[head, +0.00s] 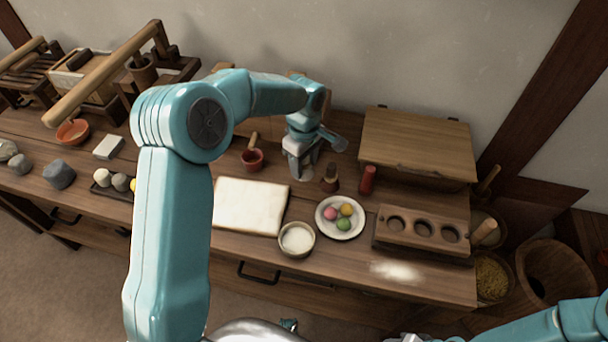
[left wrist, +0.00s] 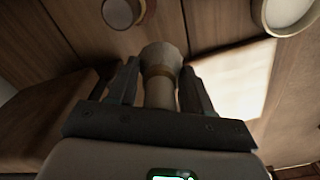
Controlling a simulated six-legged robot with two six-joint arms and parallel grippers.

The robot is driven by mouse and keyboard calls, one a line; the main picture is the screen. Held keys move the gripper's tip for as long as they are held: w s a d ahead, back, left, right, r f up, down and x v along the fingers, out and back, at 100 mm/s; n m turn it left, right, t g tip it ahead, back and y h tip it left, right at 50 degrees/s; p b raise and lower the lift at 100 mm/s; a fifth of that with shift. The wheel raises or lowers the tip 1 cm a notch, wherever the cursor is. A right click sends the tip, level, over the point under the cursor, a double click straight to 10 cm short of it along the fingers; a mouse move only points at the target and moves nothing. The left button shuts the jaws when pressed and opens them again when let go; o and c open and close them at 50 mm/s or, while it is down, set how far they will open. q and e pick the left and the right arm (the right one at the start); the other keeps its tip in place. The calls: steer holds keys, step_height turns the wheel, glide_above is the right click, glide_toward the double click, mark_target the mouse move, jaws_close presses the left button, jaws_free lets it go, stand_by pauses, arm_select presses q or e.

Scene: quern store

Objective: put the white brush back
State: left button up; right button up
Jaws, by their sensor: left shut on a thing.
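My left gripper (head: 301,176) is over the table, behind the white slab and left of a brown brush-like thing (head: 330,179). In the left wrist view its two dark fingers (left wrist: 158,88) are shut on the white brush (left wrist: 161,58), with a pale flared end, a tan band and a pale shaft between the fingers. In the head view the gripper mostly hides the brush. I cannot tell whether the brush touches the table. My right arm shows at the lower right, but its fingers are not visible.
A white slab (head: 250,206), a bowl of white powder (head: 297,239), a plate (head: 329,228) with coloured balls and a wooden mould (head: 422,234) stand in front. A red bottle (head: 367,180) and a wooden box (head: 415,145) are to the right. A red cup (head: 252,158) is left.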

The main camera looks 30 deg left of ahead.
mark_target(304, 174)
arm_select(q)
step_height(304, 174, down, 5)
steer(key=shift+r, duration=0.1)
stand_by(0.3)
steer(key=shift+f+b, duration=0.2)
steer(key=shift+b, duration=0.2)
steer(key=o, duration=0.7)
steer(key=shift+c, duration=0.2)
steer(key=shift+r, duration=0.1)
steer(key=shift+r+p, duration=0.3)
steer(key=shift+p, duration=0.05)
step_height(304, 174, up, 12)
steer(key=shift+f+p, duration=0.15)
steer(key=shift+p, duration=0.25)
